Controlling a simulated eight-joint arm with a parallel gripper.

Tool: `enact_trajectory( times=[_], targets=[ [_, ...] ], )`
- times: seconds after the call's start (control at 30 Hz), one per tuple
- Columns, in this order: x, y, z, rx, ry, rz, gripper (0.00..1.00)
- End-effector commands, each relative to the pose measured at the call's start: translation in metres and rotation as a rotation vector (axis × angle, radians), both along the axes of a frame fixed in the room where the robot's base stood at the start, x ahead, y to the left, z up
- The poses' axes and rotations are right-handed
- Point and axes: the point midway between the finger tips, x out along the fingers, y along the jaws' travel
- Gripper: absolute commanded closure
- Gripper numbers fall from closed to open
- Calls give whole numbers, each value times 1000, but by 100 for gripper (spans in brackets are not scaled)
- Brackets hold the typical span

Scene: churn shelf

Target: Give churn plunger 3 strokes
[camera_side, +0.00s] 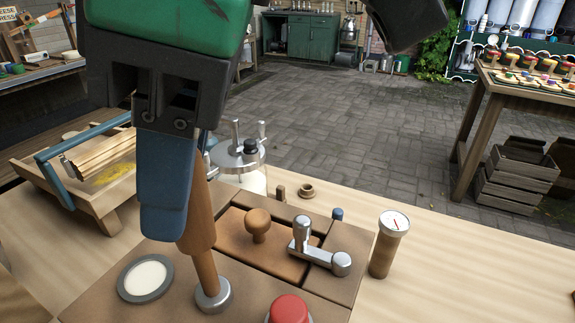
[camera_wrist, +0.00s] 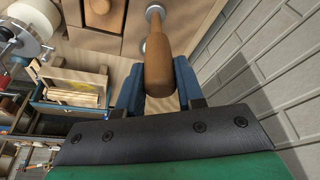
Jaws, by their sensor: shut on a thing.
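The churn plunger (camera_side: 203,237) is a brown wooden handle rising from a round metal collar (camera_side: 213,297) in the wooden churn top (camera_side: 247,290). My gripper (camera_side: 168,215) has blue fingers and is shut on the plunger's upper part; the near finger hides some of the handle in the side view. In the wrist view the plunger (camera_wrist: 158,62) sits between the two blue fingers of my gripper (camera_wrist: 158,88), with its far end towards the metal collar. The handle looks slightly tilted in the side view.
Beside the plunger are a round white window (camera_side: 146,279), a red button (camera_side: 289,309), a wooden knob (camera_side: 258,224), a metal crank (camera_side: 318,249) and a gauge post (camera_side: 387,246). A glass jar with a metal lid (camera_side: 238,158) and a wooden tray (camera_side: 92,180) stand behind. Bare table lies at right.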

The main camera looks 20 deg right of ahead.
Motion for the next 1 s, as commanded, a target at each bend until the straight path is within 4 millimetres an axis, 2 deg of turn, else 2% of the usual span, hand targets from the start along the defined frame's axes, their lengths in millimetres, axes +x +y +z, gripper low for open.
enact_trajectory(
  times=[0.43,0.77,0.8,0.93,1.0],
  targets=[
    [0,0,-43,0,-1,0,100],
    [0,0,-50,0,-1,0,100],
    [0,-1,-50,-1,-1,0,65],
    [0,0,-50,-1,-1,0,28],
    [0,0,-49,-1,-1,0,26]
  ],
)
